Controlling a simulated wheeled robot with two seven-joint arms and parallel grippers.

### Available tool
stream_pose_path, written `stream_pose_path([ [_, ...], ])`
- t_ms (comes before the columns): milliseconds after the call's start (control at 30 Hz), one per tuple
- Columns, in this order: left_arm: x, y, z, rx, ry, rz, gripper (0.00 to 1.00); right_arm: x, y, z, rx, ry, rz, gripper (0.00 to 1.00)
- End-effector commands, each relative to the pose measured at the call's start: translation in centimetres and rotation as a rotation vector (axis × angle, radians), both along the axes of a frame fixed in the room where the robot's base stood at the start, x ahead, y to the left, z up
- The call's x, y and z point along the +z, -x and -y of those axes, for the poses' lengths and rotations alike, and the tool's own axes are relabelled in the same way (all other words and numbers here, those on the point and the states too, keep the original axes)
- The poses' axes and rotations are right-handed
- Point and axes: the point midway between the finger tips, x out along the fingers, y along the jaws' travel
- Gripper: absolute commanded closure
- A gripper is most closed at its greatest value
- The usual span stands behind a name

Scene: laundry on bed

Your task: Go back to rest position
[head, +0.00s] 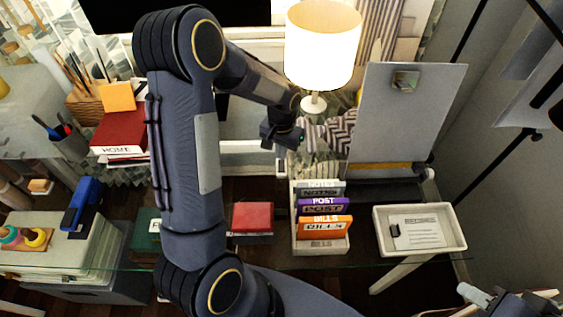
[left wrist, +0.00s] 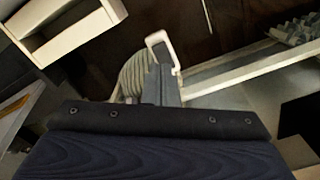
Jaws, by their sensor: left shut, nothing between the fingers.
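My left arm rises large through the middle of the head view and bends over at the top. Its left gripper (head: 285,136) is in the air below and left of the lit lamp, above the desk area. It is shut and empty. In the left wrist view, the dark gripper (left wrist: 160,88) points at a white bar-like part, with a ribbed pale thing beside it. My right gripper (head: 512,300) shows only partly at the bottom right corner, and its fingers are not clear.
A glass-edged desk holds a letter rack (head: 322,238) with labelled folders, a white tray (head: 420,208), a red box (head: 252,217) and a blue stapler (head: 82,203). A lamp (head: 322,45) and a grey panel (head: 405,115) stand behind. Books (head: 125,132) lie at left.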

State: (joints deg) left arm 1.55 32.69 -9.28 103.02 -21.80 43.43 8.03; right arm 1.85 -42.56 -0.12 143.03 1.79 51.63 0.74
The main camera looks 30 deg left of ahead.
Motion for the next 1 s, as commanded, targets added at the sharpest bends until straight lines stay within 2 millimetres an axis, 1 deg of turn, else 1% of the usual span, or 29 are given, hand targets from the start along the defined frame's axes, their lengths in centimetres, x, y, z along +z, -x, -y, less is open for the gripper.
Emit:
stream_pose_path([
  [300, 0.0, 0.0, 0.0, 0.000, 0.000, 0.000, 1.00, 0.0, 0.0, 0.0, 0.000, 0.000, 0.000, 0.66],
  [367, 0.3, 0.1, 0.0, 0.002, 0.003, 0.004, 1.00, 0.0, 0.0, 0.0, 0.000, 0.000, 0.000, 0.66],
  [467, 2.0, 0.7, 0.0, 0.017, 0.020, 0.027, 1.00, 0.0, 0.0, 0.0, 0.000, 0.000, 0.000, 0.66],
  [533, 4.2, 1.7, 0.1, 0.035, 0.047, 0.057, 1.00, 0.0, 0.0, 0.0, 0.000, 0.000, 0.000, 0.66],
  [567, 5.3, 2.4, 0.3, 0.044, 0.061, 0.073, 1.00, 0.0, 0.0, 0.0, 0.000, 0.000, 0.000, 0.66],
  [600, 6.9, 3.3, 0.5, 0.055, 0.081, 0.097, 1.00, 0.0, 0.0, 0.0, 0.000, 0.000, 0.000, 0.66],
  [667, 9.2, 5.1, 0.9, 0.073, 0.115, 0.135, 1.00, 0.0, 0.0, 0.0, 0.000, 0.000, 0.000, 0.66],
  [700, 10.6, 6.4, 1.2, 0.083, 0.139, 0.162, 1.00, 0.0, 0.0, 0.0, 0.000, 0.000, 0.000, 0.66],
  [767, 12.5, 8.3, 1.8, 0.094, 0.172, 0.201, 1.00, 0.0, 0.0, 0.0, 0.000, 0.000, 0.000, 0.66],
  [800, 13.6, 9.7, 2.2, 0.101, 0.194, 0.228, 1.00, 0.0, 0.0, 0.0, 0.000, 0.000, 0.000, 0.66],
  [867, 15.0, 11.8, 2.9, 0.110, 0.225, 0.266, 1.00, 0.0, 0.0, 0.0, 0.000, 0.000, 0.000, 0.66],
  [900, 15.8, 13.2, 3.4, 0.113, 0.244, 0.295, 1.00, 0.0, 0.0, 0.0, 0.000, 0.000, 0.000, 0.66],
  [1000, 17.1, 16.5, 4.6, 0.119, 0.289, 0.357, 1.00, 0.0, 0.0, 0.0, 0.000, 0.000, 0.000, 0.66],
])
